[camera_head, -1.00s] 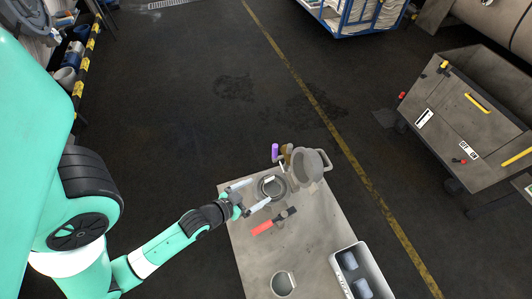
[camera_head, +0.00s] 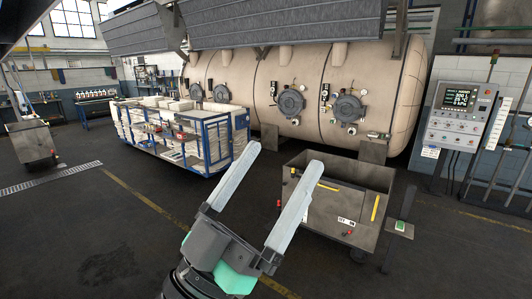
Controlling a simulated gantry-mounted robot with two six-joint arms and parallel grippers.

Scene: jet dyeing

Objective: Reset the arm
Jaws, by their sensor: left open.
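My left gripper (camera_head: 272,180) is raised in the lower middle of the head view. Its two long pale fingers are spread wide apart and point up and away. Nothing is between them, so it is open and empty. Behind its right finger, farther off, stands a grey metal bin cart (camera_head: 335,205). My right gripper is not in view. The small work table is not in view either.
A blue-framed cart (camera_head: 215,148) with white goods stands beyond the gripper. A large beige dyeing vessel (camera_head: 320,90) fills the back. A control panel (camera_head: 462,115) stands at the right. The dark floor (camera_head: 75,225) at the left is clear.

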